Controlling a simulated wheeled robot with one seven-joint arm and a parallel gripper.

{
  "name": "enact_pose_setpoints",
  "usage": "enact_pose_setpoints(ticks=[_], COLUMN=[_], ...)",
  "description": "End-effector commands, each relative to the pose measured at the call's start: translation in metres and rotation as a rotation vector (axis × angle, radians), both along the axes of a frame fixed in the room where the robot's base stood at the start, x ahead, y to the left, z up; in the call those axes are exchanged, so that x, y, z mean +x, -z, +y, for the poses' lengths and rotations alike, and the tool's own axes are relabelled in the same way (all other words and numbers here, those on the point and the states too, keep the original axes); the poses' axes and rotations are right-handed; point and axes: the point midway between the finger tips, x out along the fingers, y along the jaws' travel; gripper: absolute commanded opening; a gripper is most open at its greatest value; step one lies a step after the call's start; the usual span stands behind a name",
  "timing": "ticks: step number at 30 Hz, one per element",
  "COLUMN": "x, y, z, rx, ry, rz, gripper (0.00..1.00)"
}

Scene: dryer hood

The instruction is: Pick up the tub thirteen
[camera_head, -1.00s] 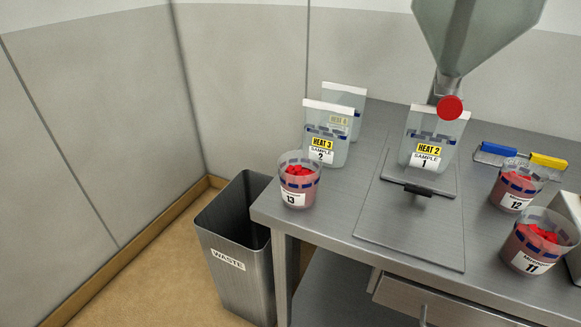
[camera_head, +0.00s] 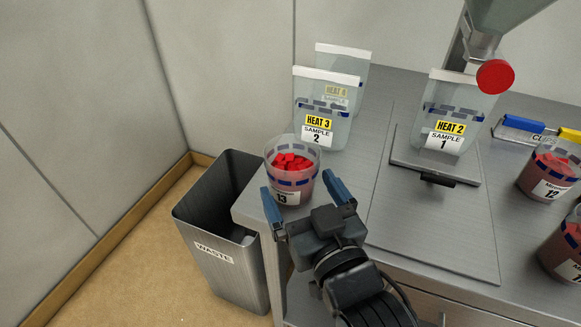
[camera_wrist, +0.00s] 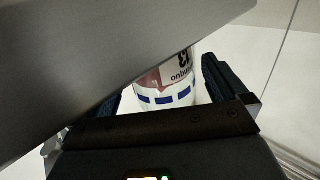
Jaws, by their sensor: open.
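Tub thirteen (camera_head: 291,178) is a clear tub with red pieces inside, a blue dashed band and a "13" label. It stands upright at the left front corner of the metal bench. My gripper (camera_head: 300,185) is open, its blue fingers on either side of the tub's near face in the head view. In the wrist view the tub (camera_wrist: 175,82) shows upside down between the two dark fingers, with its label partly hidden by a grey metal surface. I cannot tell whether either finger touches the tub.
The sample 2 bag (camera_head: 322,115) stands close behind the tub, with the Heat 4 bag (camera_head: 345,60) behind it. The waste bin (camera_head: 228,240) stands left of the bench. The sample 1 bag (camera_head: 450,110) and tub 12 (camera_head: 548,178) are to the right.

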Motion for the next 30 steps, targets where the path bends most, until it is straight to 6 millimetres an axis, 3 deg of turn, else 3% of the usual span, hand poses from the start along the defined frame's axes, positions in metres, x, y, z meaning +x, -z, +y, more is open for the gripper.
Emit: enact_pose_setpoints(ticks=[9,18,30], x=[0.038,0.041,0.041], y=[0.001,0.002,0.002], z=[0.016,0.018,0.017], rx=[-0.001,0.0,0.0], ry=[0.0,0.0,0.0], rz=[-0.001,-0.001,0.0], gripper=[1.0,0.99,0.61])
